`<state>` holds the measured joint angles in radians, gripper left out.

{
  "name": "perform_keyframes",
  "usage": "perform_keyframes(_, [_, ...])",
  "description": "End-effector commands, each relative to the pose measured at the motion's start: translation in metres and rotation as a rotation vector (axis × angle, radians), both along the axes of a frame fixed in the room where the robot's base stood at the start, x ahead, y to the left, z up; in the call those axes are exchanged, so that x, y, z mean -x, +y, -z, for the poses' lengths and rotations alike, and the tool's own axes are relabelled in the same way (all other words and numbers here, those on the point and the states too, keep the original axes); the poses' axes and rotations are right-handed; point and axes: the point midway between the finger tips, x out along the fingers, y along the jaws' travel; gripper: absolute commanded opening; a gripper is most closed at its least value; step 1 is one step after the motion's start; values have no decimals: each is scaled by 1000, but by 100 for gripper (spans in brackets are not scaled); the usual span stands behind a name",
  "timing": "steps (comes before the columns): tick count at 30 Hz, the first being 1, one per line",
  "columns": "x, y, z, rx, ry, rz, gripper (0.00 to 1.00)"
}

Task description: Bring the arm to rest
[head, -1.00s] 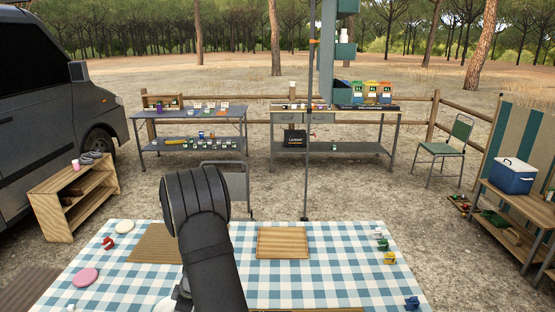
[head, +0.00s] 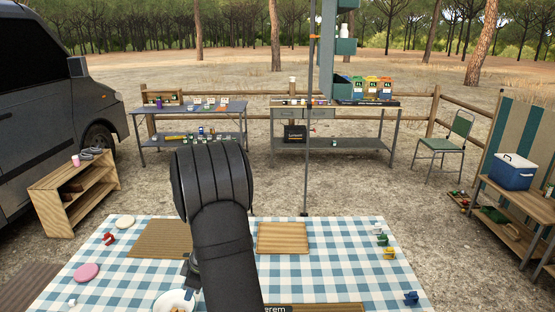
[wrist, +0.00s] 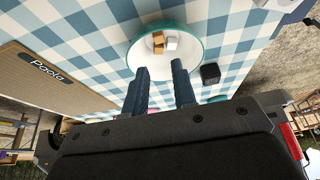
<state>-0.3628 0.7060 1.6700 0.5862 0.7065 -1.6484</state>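My arm (head: 215,215) rises from the bottom of the head view over the checked picnic cloth (head: 345,270). It hides most of my gripper there. In the wrist view my gripper (wrist: 160,68) shows two dark fingers apart, with nothing between them. Beyond the fingertips is a white bowl with a teal rim (wrist: 188,55). It holds a brown piece (wrist: 158,42) and a white piece (wrist: 171,43). The bowl also shows in the head view (head: 164,298), partly hidden by my arm.
A black block (wrist: 210,73) lies beside the bowl. A placemat marked "Paola" (wrist: 60,88) is at left in the wrist view. The cloth also bears a wooden mat (head: 283,238), a pink plate (head: 86,272) and small coloured pieces. Two tables (head: 190,110) (head: 345,110) stand behind.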

Motion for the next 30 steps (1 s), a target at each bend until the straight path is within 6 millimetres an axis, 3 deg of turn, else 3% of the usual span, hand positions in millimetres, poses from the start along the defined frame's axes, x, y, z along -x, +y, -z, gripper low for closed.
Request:
perform_keyframes(2, [0, -6, -15, -1, -4, 1, 25])
perform_keyframes(23, [1, 42, 103, 2, 2, 0, 25])
perform_keyframes(30, [-1, 41, 59, -1, -4, 0, 25])
